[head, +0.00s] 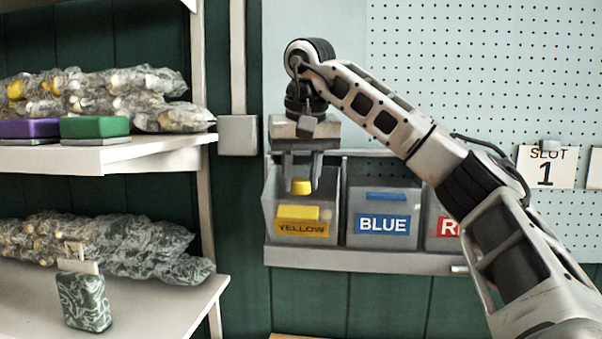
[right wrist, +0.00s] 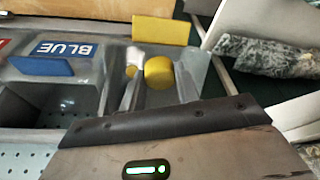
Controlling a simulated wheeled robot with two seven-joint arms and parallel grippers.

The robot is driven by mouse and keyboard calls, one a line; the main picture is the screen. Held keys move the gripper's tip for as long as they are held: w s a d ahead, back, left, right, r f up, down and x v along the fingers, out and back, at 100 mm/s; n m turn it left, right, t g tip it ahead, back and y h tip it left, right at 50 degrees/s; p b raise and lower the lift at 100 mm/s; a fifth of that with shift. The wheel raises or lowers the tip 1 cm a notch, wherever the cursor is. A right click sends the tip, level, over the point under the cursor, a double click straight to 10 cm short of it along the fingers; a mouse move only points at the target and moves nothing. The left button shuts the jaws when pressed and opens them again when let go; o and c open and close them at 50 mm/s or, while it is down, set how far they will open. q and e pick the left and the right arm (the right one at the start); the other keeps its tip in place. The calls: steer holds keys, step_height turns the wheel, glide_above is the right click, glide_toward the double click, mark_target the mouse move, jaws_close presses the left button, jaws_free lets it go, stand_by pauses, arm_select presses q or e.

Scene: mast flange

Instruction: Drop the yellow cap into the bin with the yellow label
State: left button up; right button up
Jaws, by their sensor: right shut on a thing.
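The yellow cap (head: 301,187) is held between the fingertips of my right gripper (head: 302,184), which points down. It hangs over the bin with the yellow label (head: 269,212), around the height of the bin's upper part. In the right wrist view the round yellow cap (right wrist: 159,72) shows above the dark edge of the gripper body, with a yellow panel (right wrist: 160,30) of the bin beyond it. The bin's floor is mostly hidden. My left gripper is in neither view.
A blue-labelled bin (head: 383,225) stands directly to the right, then a red-labelled bin (head: 443,228) partly behind my right arm. Shelves at left hold wrapped bundles (head: 100,95), purple (head: 28,128) and green (head: 94,126) blocks, and a marbled container (head: 84,300). A pegboard (head: 450,70) stands behind.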

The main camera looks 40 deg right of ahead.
steer(key=shift+f, duration=0.45)
steer(key=o, duration=1)
steer(key=shift+r, duration=0.55)
steer(key=v, duration=1.2)
steer(key=shift+r, duration=0.1)
